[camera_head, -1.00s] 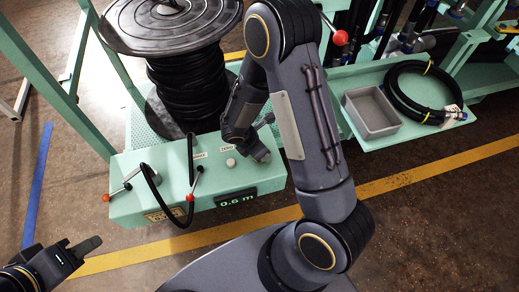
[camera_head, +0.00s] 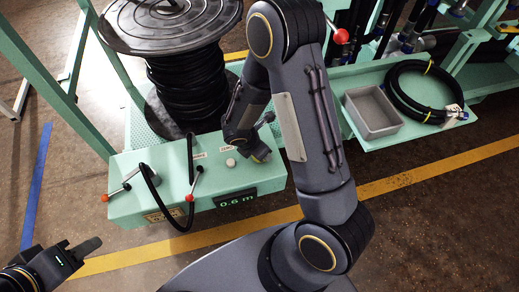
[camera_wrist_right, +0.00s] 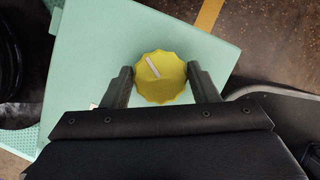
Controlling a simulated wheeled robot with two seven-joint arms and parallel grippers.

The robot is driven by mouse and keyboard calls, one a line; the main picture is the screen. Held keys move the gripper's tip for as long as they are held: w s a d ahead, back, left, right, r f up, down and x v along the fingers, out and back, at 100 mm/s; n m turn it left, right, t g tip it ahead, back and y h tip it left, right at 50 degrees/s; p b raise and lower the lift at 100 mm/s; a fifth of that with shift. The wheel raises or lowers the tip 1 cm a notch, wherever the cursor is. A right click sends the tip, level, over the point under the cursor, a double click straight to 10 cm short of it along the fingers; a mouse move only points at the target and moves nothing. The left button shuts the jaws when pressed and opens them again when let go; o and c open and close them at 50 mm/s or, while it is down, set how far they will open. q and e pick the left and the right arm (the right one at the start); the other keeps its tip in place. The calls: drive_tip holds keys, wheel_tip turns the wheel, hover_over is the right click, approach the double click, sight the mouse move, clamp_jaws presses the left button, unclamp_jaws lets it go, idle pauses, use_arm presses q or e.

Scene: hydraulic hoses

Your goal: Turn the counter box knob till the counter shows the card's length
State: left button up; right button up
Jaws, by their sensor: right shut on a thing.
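The mint-green counter box (camera_head: 215,184) stands below the hose reel in the head view. Its dark counter display (camera_head: 236,199) reads 0.6 m. A small tan card (camera_head: 162,215) is on its front at the left; its print is too small to read. My right gripper is shut on the yellow scalloped knob (camera_wrist_right: 160,88), one finger on each side, in the right wrist view (camera_wrist_right: 161,82). The knob carries a pale pointer mark, tilted to the upper left. In the head view my right arm hides the knob. My left gripper (camera_head: 82,247) is at the lower left, apart from the box.
A black hose reel (camera_head: 185,75) stands behind the box. Red-tipped levers (camera_head: 122,188) and a looped black hose (camera_head: 152,185) are at the box's left, and a pale round button (camera_head: 231,163) is on top. A grey bin (camera_head: 372,112) and coiled hose (camera_head: 400,99) lie at right.

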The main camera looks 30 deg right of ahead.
drive_tip(key=shift+s+a+f+n+t+b, duration=0.1)
drive_tip(key=shift+n+t+b, duration=0.55)
drive_tip(key=shift+n, duration=0.55)
idle(2.8)
drive_tip(key=o, duration=1)
drive_tip(key=shift+c, duration=0.2)
drive_tip(key=p+v, duration=0.3)
drive_tip(key=v, duration=0.5)
drive_tip(key=shift+g, duration=0.25)
